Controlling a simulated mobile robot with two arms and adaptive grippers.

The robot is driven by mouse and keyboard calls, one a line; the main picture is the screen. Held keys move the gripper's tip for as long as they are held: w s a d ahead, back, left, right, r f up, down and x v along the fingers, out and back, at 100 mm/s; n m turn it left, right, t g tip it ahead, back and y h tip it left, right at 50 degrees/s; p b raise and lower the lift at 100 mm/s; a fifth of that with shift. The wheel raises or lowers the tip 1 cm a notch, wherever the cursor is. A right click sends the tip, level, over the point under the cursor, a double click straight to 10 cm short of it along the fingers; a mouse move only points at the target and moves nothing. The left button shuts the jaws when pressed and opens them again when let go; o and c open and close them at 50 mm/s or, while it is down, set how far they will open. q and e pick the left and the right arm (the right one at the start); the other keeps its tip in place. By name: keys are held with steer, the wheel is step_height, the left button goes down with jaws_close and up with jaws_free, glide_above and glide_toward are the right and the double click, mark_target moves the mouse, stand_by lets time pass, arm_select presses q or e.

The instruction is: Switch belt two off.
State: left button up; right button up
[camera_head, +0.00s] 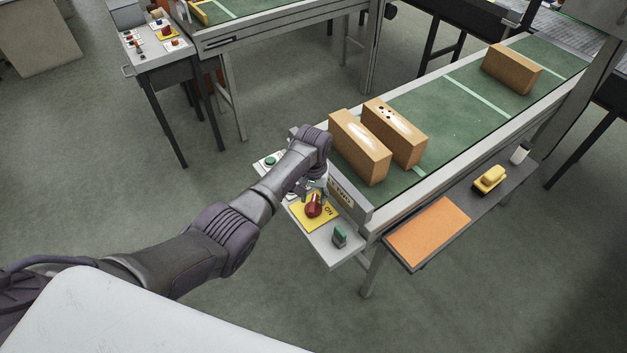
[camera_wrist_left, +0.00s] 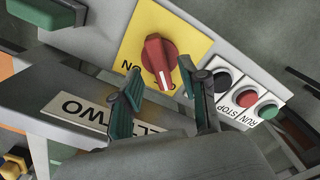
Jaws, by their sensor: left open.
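The red rotary knob (camera_head: 313,205) sits on a yellow plate (camera_head: 329,222) on the control panel at the near end of a green belt. ON is printed beside it; another label is partly hidden in the left wrist view. The knob (camera_wrist_left: 157,58) shows large there, above a BELT TWO sign (camera_wrist_left: 84,112) seen upside down and partly covered. My left gripper (camera_wrist_left: 161,76) is open, its fingertips to either side of the knob's near end, with no clear grip. In the head view my left gripper (camera_head: 314,186) is just behind the knob, partly hidden by its wrist. My right gripper is not in view.
Green button (camera_head: 340,236) is on the panel's near end; black, red and green RUN/STOP buttons (camera_wrist_left: 245,98) are on the other side. Boxes (camera_head: 360,147) stand on the belt. A side shelf holds an orange mat (camera_head: 428,232). Another control panel (camera_head: 155,45) is at upper left.

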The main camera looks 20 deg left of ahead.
mark_target(313, 203)
arm_select(q)
step_height(313, 203, up, 8)
steer(key=shift+r, duration=0.25)
steer(key=shift+f, duration=0.1)
stand_by(0.4)
